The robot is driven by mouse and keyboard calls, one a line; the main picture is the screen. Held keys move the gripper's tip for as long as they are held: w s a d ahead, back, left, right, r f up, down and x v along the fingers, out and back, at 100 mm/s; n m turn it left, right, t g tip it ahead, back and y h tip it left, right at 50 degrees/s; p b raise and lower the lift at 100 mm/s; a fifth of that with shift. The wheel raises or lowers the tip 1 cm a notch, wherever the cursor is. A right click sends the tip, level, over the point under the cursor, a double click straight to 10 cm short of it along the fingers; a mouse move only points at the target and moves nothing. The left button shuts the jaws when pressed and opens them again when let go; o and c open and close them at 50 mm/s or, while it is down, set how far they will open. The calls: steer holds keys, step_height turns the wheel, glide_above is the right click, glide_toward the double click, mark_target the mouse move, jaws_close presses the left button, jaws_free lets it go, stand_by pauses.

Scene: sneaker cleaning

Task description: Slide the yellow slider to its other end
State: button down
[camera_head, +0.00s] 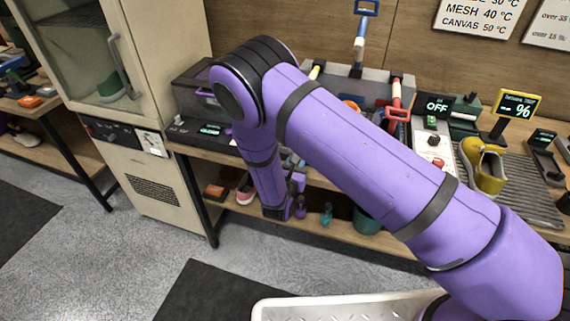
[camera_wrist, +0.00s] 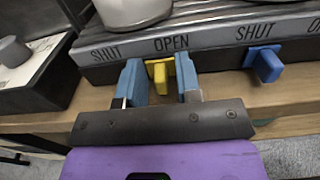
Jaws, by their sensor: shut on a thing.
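In the wrist view, the yellow slider (camera_wrist: 159,74) sticks out from the front edge of a grey strip (camera_wrist: 208,40) lettered SHUT and OPEN. It sits just below the word OPEN, with SHUT to its left. My gripper (camera_wrist: 160,80) is shut on it, with one blue finger on each side. In the head view, my purple arm reaches over the bench, and I cannot make out the gripper or the yellow slider there.
A blue slider (camera_wrist: 264,63) stands to the right, below another SHUT label. A dark box with a grey knob (camera_wrist: 14,50) is at left. In the head view, a yellow sneaker (camera_head: 485,166) rests at right.

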steer(key=shift+s+d, duration=0.1)
steer(key=shift+d, duration=0.25)
steer(key=c, duration=1.2)
jaws_free()
steer(key=shift+d, duration=0.1)
steer(key=shift+o, duration=0.2)
steer(key=shift+s, duration=0.1)
steer(key=v, duration=1)
steer(key=shift+s+a, duration=0.25)
steer(key=shift+s, duration=0.05)
